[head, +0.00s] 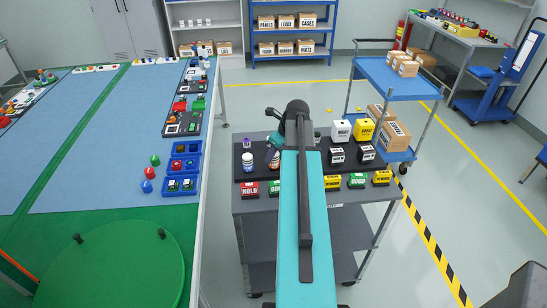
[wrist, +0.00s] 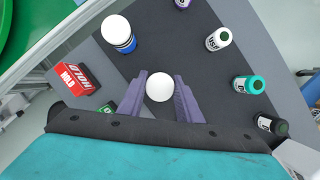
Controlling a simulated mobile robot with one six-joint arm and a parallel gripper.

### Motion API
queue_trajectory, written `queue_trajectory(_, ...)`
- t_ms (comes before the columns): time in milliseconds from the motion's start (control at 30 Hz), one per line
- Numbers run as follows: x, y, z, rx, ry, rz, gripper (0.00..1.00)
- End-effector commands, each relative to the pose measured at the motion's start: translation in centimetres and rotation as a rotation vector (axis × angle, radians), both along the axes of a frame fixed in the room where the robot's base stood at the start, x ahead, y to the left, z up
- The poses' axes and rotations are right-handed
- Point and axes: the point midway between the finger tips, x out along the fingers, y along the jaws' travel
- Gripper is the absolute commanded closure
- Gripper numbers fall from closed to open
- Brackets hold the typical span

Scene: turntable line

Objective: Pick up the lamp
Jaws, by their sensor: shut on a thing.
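My gripper (wrist: 160,88) is low over the dark top of the grey cart. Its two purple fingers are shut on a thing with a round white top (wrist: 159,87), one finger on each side. Its lower body is hidden in the wrist view, so I cannot tell for sure that it is the lamp. In the head view my arm hides most of the grip. A white-topped blue bottle (wrist: 118,33) stands apart from the fingers, and it also shows in the head view (head: 247,162).
A red HOLD box (wrist: 72,78) stands left of the fingers. Labelled boxes, including a white one (head: 341,131), line the cart's right side. A green turntable (head: 120,260) is at left.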

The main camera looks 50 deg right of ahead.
Motion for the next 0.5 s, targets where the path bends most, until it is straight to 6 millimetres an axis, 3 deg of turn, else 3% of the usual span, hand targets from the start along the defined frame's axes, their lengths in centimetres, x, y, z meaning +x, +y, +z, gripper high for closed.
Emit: queue_trajectory(500, 0.1, -0.1, 5.1, -0.002, -0.002, 0.000, 0.94)
